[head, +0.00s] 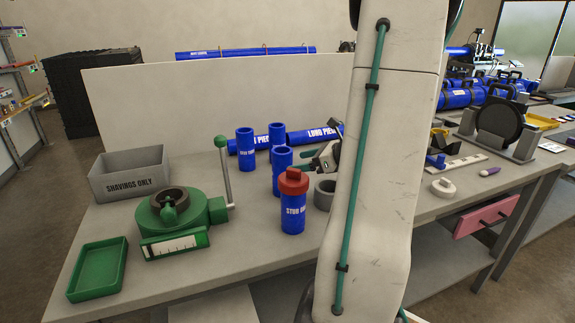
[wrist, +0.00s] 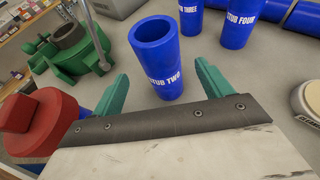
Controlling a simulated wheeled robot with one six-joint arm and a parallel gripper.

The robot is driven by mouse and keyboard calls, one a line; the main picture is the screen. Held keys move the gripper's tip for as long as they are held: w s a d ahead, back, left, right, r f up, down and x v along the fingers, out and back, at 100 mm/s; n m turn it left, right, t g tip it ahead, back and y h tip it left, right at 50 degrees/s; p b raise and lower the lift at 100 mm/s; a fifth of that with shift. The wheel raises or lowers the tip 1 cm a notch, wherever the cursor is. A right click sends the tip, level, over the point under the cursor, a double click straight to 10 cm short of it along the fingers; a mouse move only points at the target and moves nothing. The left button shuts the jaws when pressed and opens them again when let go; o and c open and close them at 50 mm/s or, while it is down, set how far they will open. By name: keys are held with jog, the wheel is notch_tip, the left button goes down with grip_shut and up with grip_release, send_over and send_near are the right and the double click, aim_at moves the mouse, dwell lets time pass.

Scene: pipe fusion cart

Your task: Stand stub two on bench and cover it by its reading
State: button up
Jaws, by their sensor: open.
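Stub two (wrist: 156,62) is a blue open-topped tube standing upright on the bench, its label facing my gripper (wrist: 162,72). In the head view stub two (head: 282,157) is partly hidden behind a blue stub (head: 292,219) wearing a red cap (head: 293,181). The red cap also shows in the wrist view (wrist: 36,121) at lower left. My gripper (head: 308,160) is partly hidden behind my arm in the head view.
Stub three (wrist: 188,18) and stub four (wrist: 239,25) stand uncapped behind stub two. A green machine with an upright lever (head: 168,207) and a grey shavings box (head: 130,175) are at left. A green tray (head: 98,269) lies at front left.

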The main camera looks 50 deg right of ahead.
jog(key=shift+v, duration=2.4)
